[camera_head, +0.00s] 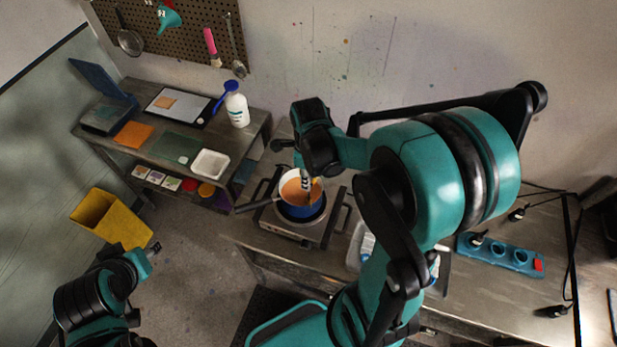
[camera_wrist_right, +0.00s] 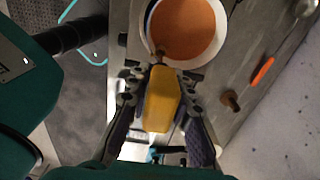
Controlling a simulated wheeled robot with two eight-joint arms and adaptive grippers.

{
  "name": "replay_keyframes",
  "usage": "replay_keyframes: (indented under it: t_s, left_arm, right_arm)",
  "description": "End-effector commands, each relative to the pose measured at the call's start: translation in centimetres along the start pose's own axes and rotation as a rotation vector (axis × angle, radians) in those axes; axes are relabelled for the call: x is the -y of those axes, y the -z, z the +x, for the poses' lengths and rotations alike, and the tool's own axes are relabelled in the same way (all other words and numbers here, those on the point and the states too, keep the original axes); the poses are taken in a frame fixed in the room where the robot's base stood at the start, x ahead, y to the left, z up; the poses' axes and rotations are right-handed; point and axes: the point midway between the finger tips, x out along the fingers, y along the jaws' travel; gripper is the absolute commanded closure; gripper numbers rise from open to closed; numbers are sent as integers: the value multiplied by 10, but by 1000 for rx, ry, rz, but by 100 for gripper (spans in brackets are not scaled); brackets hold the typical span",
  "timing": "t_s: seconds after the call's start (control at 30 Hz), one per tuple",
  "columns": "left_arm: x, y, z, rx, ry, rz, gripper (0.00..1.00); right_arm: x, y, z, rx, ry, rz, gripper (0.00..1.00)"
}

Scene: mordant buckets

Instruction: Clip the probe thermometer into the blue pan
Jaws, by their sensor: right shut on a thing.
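The blue pan (camera_head: 303,213) with orange-brown liquid stands on a hotplate in the head view. Its white rim and orange liquid also show at the top of the right wrist view (camera_wrist_right: 185,30). My right gripper (camera_head: 305,181) is right above the pan. In the wrist view it is shut on a yellow block-shaped thing (camera_wrist_right: 161,100), which I take for the probe thermometer. Its far end is close to the pan's rim; I cannot tell whether it touches. My left gripper (camera_head: 143,262) is at the lower left, far from the pan, its fingers too small to read.
The hotplate (camera_head: 293,234) sits on the workbench, with the pan's dark handle pointing left. A side table holds a white bottle (camera_head: 237,108) and a white tray (camera_head: 210,163). A yellow bin (camera_head: 108,216) stands on the floor. A blue power strip (camera_head: 500,254) lies at right.

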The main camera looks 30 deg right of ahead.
Motion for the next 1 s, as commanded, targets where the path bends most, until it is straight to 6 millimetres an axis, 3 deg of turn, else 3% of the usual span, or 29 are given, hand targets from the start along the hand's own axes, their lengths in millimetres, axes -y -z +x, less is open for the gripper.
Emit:
replay_keyframes:
  t_s: [1.0]
  left_arm:
    - [0,-10,14,0,0,0,60]
  right_arm:
    - [0,0,16,0,0,0,100]
